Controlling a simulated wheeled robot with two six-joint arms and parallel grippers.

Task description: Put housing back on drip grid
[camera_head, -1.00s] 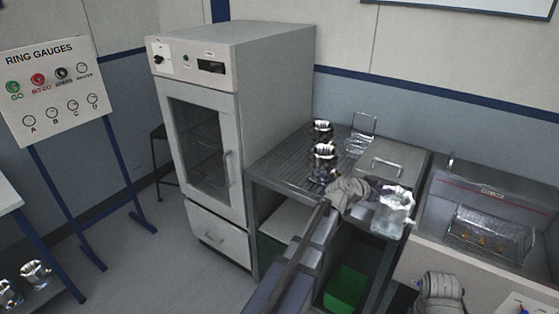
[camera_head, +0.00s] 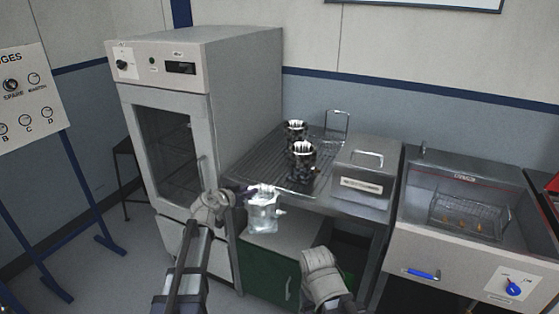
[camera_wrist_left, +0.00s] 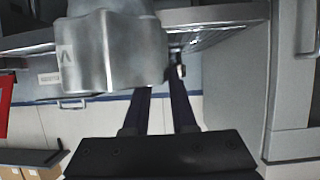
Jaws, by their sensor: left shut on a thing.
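The shiny metal housing (camera_head: 263,212) is held in front of the drip grid's front edge in the head view. The ribbed drip grid (camera_head: 252,166) lies on the bench beside the cabinet. Two other housings stand on it, one at the back (camera_head: 294,132) and one nearer (camera_head: 303,163). My right arm shows at the bottom, its fingers hidden.
A tall grey cabinet (camera_head: 228,95) borders the grid on the left. A lidded metal box (camera_head: 362,185) stands on the right, and a wire frame (camera_head: 337,122) behind. A tank with a basket (camera_head: 470,212) is further right. The grid's left and front parts are bare.

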